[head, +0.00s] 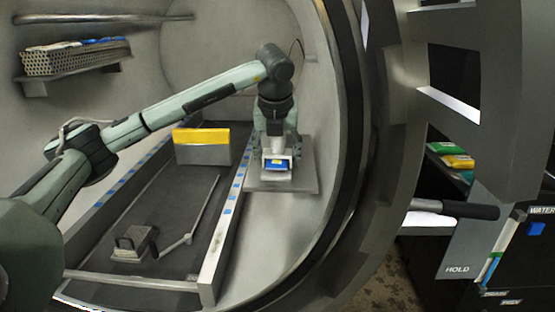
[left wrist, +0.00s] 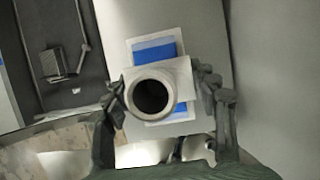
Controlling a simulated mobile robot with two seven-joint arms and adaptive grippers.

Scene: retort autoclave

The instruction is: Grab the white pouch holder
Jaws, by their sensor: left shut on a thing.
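The white pouch holder (left wrist: 182,72) has a square plate and a round, hollow knob. It sits on the grey side shelf (head: 308,181) inside the chamber, with a blue pouch (left wrist: 155,50) showing beneath its plate. In the head view the holder (head: 277,175) is partly hidden under my arm. My left gripper (head: 277,147) is above it, pointing down. In the left wrist view its fingers are on either side of the knob and plate, shut on the holder. I cannot tell whether the holder is lifted off the shelf. My right gripper is not in view.
A rack with pouches (head: 75,60) is on the chamber's left wall. The round door rim (head: 350,130) bounds the right side.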

